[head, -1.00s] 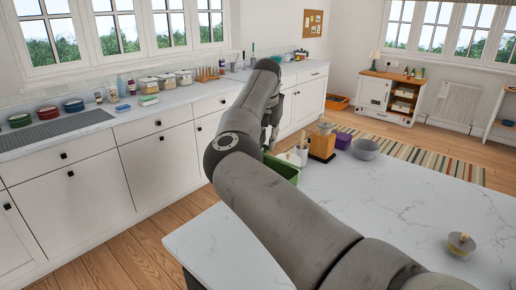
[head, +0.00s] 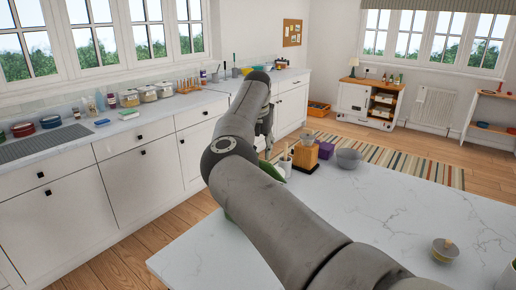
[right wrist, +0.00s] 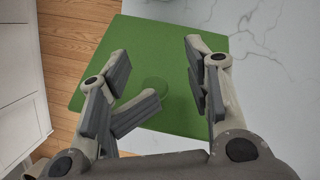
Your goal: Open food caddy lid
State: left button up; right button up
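In the head view the gripper (head: 266,140) shows only partly, at the arm's far end. My left gripper is not in view.
A long counter (head: 80,142) runs along the left wall.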

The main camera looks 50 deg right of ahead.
jog(key=shift+s+r, duration=0.1)
jog(key=shift+s, duration=0.05)
jog(key=shift+d+r+p, duration=0.45)
jog(key=shift+r+p, duration=0.3)
jog(key=shift+p, duration=0.05)
jog(key=s+d+r+p, duration=0.1)
jog(key=d+r+p, duration=0.4)
jog(key=r+p, duration=0.4)
jog(key=shift+r+p, duration=0.15)
jog(key=shift+p, duration=0.55)
jog(key=v, duration=1.2)
dwell(0.4)
